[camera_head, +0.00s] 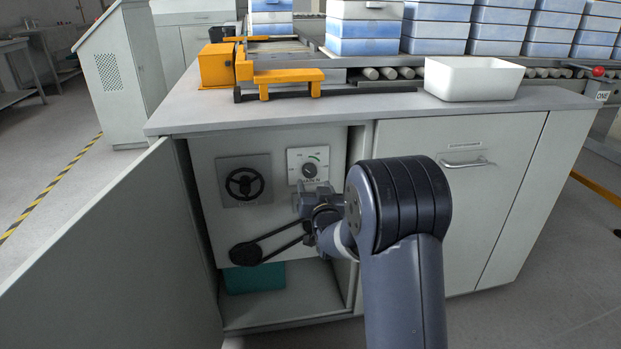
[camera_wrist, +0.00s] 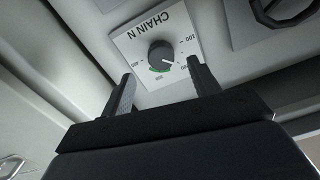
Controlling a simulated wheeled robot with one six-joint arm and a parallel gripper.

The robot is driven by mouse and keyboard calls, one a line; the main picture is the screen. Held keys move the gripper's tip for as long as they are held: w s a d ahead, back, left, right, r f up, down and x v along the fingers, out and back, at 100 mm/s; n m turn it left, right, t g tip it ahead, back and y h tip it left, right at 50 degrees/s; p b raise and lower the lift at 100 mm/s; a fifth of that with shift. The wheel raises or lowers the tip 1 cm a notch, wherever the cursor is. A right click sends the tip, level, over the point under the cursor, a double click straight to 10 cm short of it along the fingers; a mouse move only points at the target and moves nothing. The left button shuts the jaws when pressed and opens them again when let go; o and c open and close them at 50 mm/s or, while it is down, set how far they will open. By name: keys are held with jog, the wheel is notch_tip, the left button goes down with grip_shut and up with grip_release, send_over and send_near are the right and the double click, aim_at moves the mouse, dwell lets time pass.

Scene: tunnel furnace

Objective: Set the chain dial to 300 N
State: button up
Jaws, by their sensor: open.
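The chain dial is a dark round knob (camera_head: 310,170) on a white plate inside the open cabinet, right of a handwheel. In the wrist view the knob (camera_wrist: 160,54) sits on its plate marked CHAIN N (camera_wrist: 130,42), which appears turned nearly upside down. A small light mark on the knob points to the lower right, seemingly near the 200 side; the exact value is too small to read. A green arc lies along the lower scale. My gripper (camera_wrist: 161,68) is open and empty, its fingers in front of the plate either side of the knob, seemingly short of it.
The handwheel (camera_head: 245,183) is left of the dial. A black belt drive (camera_head: 268,247) and a teal box (camera_head: 255,277) are lower in the cabinet. The open door (camera_head: 125,255) stands left. A white bin (camera_head: 473,80) and an orange fixture (camera_head: 216,66) are on the counter.

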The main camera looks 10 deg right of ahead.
aim_at(310, 175)
jog(key=shift+w+b, duration=0.45)
jog(key=shift+w, duration=2.5)
jog(key=c, duration=1)
